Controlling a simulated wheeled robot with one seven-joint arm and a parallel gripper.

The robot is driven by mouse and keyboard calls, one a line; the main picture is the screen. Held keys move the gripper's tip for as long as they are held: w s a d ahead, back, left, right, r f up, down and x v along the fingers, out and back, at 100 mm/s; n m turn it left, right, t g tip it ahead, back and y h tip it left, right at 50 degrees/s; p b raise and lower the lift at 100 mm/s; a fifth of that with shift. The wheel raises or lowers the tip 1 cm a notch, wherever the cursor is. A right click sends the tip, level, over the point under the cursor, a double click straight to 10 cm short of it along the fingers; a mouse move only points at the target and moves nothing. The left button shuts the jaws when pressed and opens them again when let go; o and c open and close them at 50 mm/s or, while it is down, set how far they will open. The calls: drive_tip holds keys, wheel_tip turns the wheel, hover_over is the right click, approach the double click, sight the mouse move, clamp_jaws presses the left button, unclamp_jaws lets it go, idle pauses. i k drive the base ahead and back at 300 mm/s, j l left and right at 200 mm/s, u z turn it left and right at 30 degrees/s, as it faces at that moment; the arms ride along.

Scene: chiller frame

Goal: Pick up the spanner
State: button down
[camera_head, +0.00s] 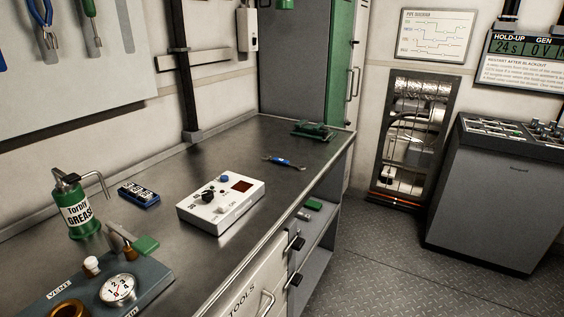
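A small spanner (284,161) with a blue grip and metal ends lies flat on the dark metal workbench (228,161). It is beyond the white control box, towards the bench's far end, with bare bench top around it. My gripper is not in view.
On the bench stand a white box (221,203) with a black knob, a dark blue meter (138,195), a green grease can (77,208), a gauge unit (90,285) and a green clamp-like item (313,131). A grey console (496,195) is right. The floor (390,270) between is clear.

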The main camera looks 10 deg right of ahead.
sight(284, 162)
drive_tip(key=i+l+u, duration=0.1)
drive_tip(key=i+l, duration=0.3)
drive_tip(key=i, duration=0.15)
drive_tip(key=i+l+u, duration=0.1)
drive_tip(key=i+l, duration=0.35)
drive_tip(key=i, duration=0.1)
